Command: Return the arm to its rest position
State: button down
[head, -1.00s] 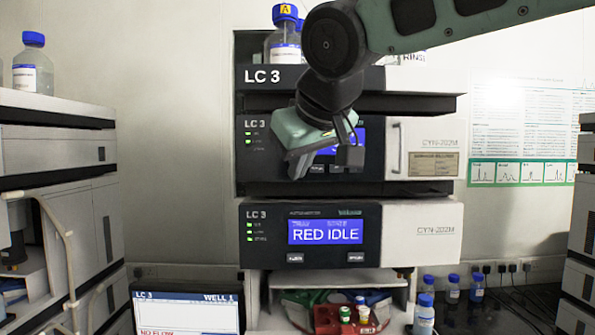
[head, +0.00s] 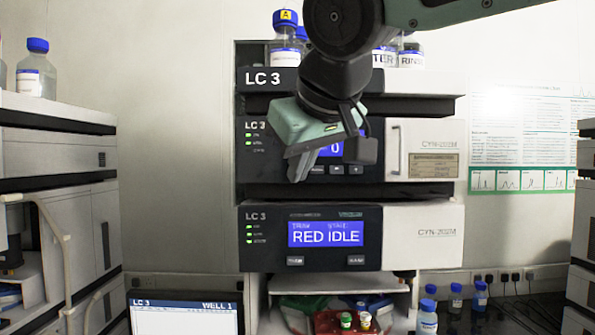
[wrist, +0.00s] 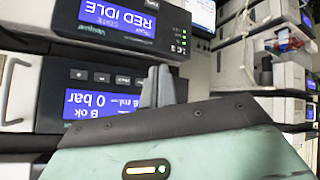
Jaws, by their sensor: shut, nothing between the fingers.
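My gripper (head: 301,165) hangs from my raised arm in front of the middle LC 3 module in the head view. It hides part of that module's blue display. Its fingers point down and to the left, shut and empty. In the wrist view the two closed fingers of my gripper (wrist: 160,87) show side by side with nothing between them.
The LC 3 stack (head: 420,235) stands behind my gripper, its lower display (head: 325,233) reading RED IDLE. Bottles (head: 284,35) stand on its top. A tray with coloured vials (head: 346,320) is below. Other stacks (head: 60,170) flank left and right.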

jog(key=s+d+f+g+b, duration=0.2)
jog(key=s+f, duration=0.5)
jog(key=f, duration=0.7)
jog(key=s+d+f+g+h+b, duration=0.1)
jog(key=s+d+f+g+b, duration=0.2)
jog(key=s+f, duration=0.4)
jog(key=s+d+f+g+h+b, duration=0.1)
jog(key=s+d+f+g, duration=0.3)
jog(key=f, duration=1.6)
jog(key=s+d+b, duration=0.1)
jog(key=s+d, duration=0.1)
jog(key=s, duration=0.2)
jog(key=shift+d+f+n+b, duration=0.3)
jog(key=shift+d+n+b, duration=0.05)
jog(key=shift+n, duration=0.05)
